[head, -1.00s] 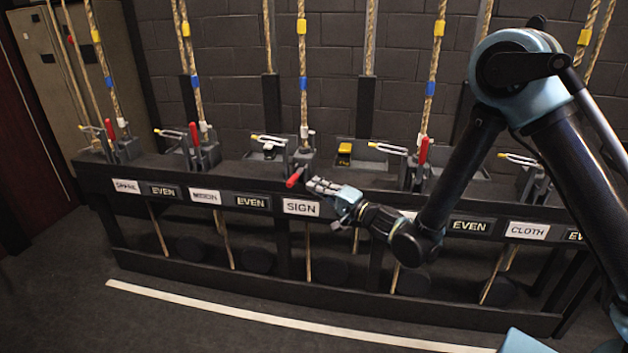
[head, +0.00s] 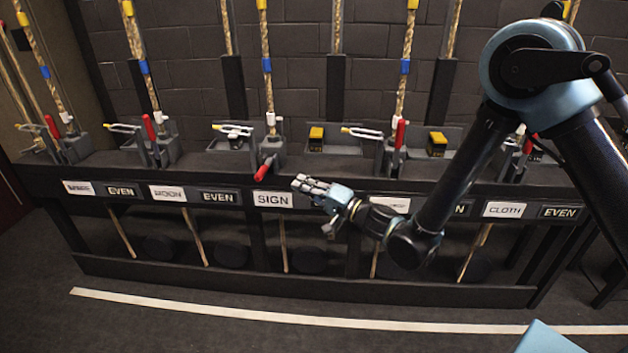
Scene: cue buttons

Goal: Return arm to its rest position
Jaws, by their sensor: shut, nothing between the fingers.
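My arm reaches in from the right, and my gripper (head: 304,185) is shut with nothing between its fingers. It hovers in front of the black rail, just right of the SIGN label (head: 272,199). The red-handled lever above SIGN (head: 265,170) is tilted forward and down, a short gap left of my fingertips. The other red levers in view, such as the one above MOON (head: 149,127) and the one right of my gripper (head: 400,134), stand upright. My forearm and hand partly cover a white label (head: 398,204) and the plate beside it.
The long black rail (head: 230,177) carries ropes, levers and labels across the view. Yellow-topped blocks (head: 316,139) sit in trays on it. A brick wall (head: 190,50) stands behind.

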